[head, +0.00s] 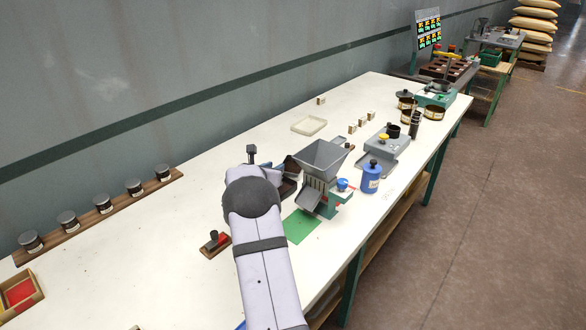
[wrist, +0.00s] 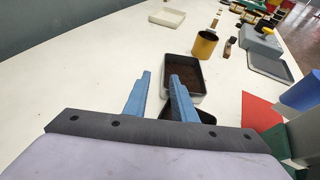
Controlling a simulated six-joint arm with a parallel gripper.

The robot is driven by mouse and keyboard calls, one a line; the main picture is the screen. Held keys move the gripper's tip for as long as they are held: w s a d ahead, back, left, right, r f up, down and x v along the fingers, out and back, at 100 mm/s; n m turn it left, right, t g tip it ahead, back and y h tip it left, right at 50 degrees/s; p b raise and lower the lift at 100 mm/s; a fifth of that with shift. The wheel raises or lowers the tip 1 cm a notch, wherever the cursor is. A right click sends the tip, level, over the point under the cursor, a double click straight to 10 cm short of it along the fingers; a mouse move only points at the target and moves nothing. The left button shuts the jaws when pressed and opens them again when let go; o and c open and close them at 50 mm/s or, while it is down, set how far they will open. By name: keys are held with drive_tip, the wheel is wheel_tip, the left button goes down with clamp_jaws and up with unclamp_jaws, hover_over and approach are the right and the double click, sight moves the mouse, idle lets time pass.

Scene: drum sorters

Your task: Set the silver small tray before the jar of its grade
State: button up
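A small tray with a pale silver-grey rim and brown grains inside (wrist: 167,88) lies on the white table just beyond my fingertips in the wrist view. A second, dark tray (wrist: 207,112) sits nearer, partly hidden by my right finger. In the head view, dark trays (head: 289,187) show beside my arm, partly hidden.
A grey hopper machine (head: 321,160) and a blue bottle (head: 371,178) stand right of my arm. A red-topped tool (head: 215,242) lies left of it. A yellow-brown can (wrist: 206,44) and a pale tray (head: 309,125) stand farther back. The table between jars and arm is mostly clear.

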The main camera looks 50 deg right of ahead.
sight(292, 170)
drive_tip(key=shift+w+d+p, duration=0.1)
drive_tip(key=shift+d+p, duration=0.3)
drive_tip(key=shift+d, duration=0.2)
drive_tip(key=p+x, duration=0.1)
drive_tip(key=x, duration=0.1)
drive_tip(key=shift+d, duration=0.4)
drive_tip(key=shift+p+x, duration=0.5)
drive_tip(key=shift+x, duration=0.3)
drive_tip(key=shift+c, duration=0.7)
clamp_jaws()
